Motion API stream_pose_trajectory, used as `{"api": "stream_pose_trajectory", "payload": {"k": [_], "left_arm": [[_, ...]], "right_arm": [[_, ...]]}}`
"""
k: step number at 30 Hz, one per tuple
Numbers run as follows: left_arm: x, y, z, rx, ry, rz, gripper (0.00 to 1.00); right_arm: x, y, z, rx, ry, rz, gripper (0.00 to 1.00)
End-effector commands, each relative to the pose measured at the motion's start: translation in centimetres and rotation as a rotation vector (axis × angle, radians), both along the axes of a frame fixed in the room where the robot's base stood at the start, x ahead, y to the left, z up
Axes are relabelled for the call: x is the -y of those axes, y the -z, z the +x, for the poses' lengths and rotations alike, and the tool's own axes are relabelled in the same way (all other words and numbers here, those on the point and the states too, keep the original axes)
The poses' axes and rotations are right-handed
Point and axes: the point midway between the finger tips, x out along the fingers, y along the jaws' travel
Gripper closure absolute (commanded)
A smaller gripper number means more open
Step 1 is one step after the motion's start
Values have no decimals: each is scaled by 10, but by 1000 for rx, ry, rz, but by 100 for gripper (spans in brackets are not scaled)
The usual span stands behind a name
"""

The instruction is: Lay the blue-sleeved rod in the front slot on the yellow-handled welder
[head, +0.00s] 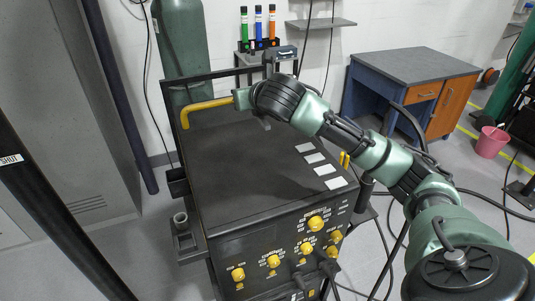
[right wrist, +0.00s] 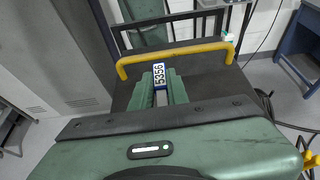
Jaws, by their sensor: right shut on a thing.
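The welder (head: 240,165) is a dark box with a yellow handle (head: 208,103) at its back left and yellow knobs on its front. The handle (right wrist: 180,50) also crosses the right wrist view beyond the fingers. My right gripper (head: 238,98) is above the welder's back edge, beside the handle's right end. In the right wrist view its green fingers (right wrist: 162,92) are shut on a blue sleeve with a white label reading 5356 (right wrist: 160,74), which I take as the blue-sleeved rod. Its bare length is hidden. I cannot make out the front slot. My left gripper is out of view.
A rack behind the welder holds green, blue (head: 258,20) and orange tubes. Several white cards (head: 314,158) lie along the welder top's right side; its middle is clear. A gas cylinder (head: 182,40) stands behind left, a blue desk (head: 400,85) at right. Cables run on the floor.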

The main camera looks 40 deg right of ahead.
Motion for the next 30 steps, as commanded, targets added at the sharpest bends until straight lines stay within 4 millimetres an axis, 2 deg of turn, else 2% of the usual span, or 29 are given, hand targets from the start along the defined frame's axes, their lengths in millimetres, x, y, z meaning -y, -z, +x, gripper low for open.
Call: {"api": "stream_pose_trajectory", "payload": {"k": [2,5,18,21,30], "left_arm": [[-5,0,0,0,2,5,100],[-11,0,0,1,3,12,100],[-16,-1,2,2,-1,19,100],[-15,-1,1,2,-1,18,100],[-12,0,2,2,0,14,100]], "right_arm": [[6,3,2,-1,6,2,100],[8,19,3,-4,8,3,100],[6,132,2,-3,8,4,100],[7,147,2,-2,7,3,100],[7,172,2,-2,8,3,100]]}}
